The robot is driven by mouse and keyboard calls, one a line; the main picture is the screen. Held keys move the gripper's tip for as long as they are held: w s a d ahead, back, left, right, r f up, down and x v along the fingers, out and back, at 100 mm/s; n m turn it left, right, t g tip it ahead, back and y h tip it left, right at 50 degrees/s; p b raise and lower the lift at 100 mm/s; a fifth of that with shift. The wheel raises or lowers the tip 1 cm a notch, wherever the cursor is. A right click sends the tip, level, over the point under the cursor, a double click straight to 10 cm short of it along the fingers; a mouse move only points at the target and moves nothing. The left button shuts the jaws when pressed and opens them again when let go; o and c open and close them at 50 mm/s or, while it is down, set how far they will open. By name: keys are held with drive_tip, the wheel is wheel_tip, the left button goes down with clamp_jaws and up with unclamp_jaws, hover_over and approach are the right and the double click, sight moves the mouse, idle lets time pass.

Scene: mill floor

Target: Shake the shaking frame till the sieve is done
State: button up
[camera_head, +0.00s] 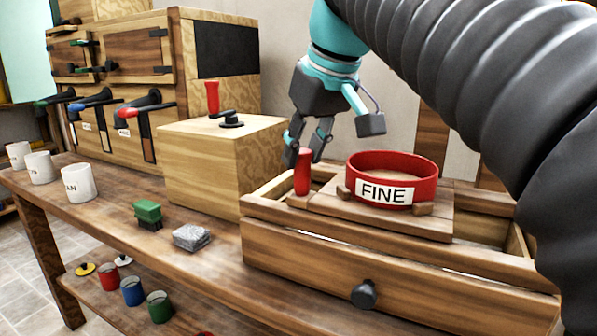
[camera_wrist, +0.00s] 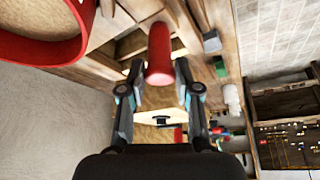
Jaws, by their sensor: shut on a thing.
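The shaking frame is a wooden board (camera_head: 420,224) set in an open-topped wooden box (camera_head: 300,252) with a dark front knob. The red sieve (camera_head: 428,180), labelled FINE, sits on the board between small wooden blocks, with pale material inside. A red upright handle (camera_head: 302,172) stands at the board's left end. My gripper (camera_head: 306,152) is at the top of this handle, shut on it. In the wrist view the handle (camera_wrist: 159,55) lies between the two fingers (camera_wrist: 160,85), and part of the sieve (camera_wrist: 45,45) shows at upper left.
Left of the frame stands a wooden box (camera_head: 215,165) with a red-handled crank. A green brush (camera_head: 147,213) and a grey block (camera_head: 191,237) lie on the bench. White cups (camera_head: 78,183) stand at the far left; coloured pots (camera_head: 132,291) sit on the lower shelf.

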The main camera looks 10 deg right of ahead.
drive_tip(key=w+a+p, duration=0.1)
drive_tip(key=w+a, duration=0.6)
drive_tip(key=a, duration=0.2)
idle(1.0)
drive_tip(key=o, duration=1.1)
drive_tip(key=shift+w+a, duration=0.1)
drive_tip(key=shift+c, duration=0.2)
wheel_tip(320, 180, up, 9)
